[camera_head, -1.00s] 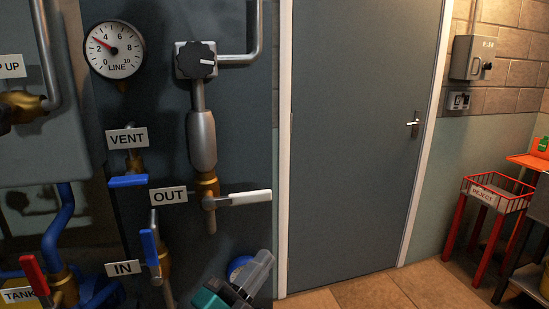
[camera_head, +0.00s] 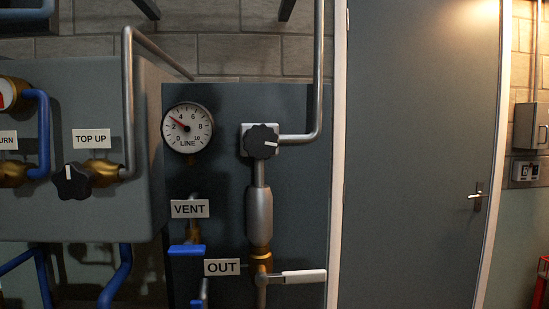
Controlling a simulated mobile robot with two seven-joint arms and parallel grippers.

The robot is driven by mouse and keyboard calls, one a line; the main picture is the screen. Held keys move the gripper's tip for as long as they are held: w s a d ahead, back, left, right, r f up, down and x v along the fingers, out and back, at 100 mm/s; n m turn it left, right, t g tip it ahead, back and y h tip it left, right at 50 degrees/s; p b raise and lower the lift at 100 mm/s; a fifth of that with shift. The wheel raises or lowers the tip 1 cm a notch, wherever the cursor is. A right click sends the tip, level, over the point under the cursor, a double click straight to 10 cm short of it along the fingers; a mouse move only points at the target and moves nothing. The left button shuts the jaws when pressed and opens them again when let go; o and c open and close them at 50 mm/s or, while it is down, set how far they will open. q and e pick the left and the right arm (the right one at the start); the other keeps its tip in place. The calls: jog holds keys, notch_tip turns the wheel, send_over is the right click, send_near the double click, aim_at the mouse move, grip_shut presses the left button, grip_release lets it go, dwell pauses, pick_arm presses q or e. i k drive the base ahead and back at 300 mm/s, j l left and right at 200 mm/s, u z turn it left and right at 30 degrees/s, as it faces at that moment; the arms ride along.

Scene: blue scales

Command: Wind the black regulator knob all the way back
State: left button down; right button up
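The black regulator knob (camera_head: 261,141) is a lobed knob on a light square plate at the top of the dark panel. Its white mark points right and slightly down. A grey pipe runs from it to the right and up, and a grey cylinder hangs below it. The round LINE gauge (camera_head: 187,128) is left of the knob, its red needle between 2 and 4. Neither of my grippers is in view, and nothing touches the knob.
A second black knob (camera_head: 72,182) sits under the TOP UP label at left. The blue VENT handle (camera_head: 187,250) and white OUT lever (camera_head: 303,276) are below, both level. A grey door (camera_head: 420,150) is at right.

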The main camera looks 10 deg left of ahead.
aim_at(260, 142)
jog(key=i+l+u, duration=0.25)
jog(key=u, duration=0.15)
jog(key=i+l+u, duration=0.25)
jog(key=l+u, duration=0.2)
jog(key=i+l+u, duration=0.15)
jog(key=l+u, duration=1.1)
jog(key=l, duration=0.15)
jog(key=l+u, duration=0.4)
jog(key=l, duration=0.1)
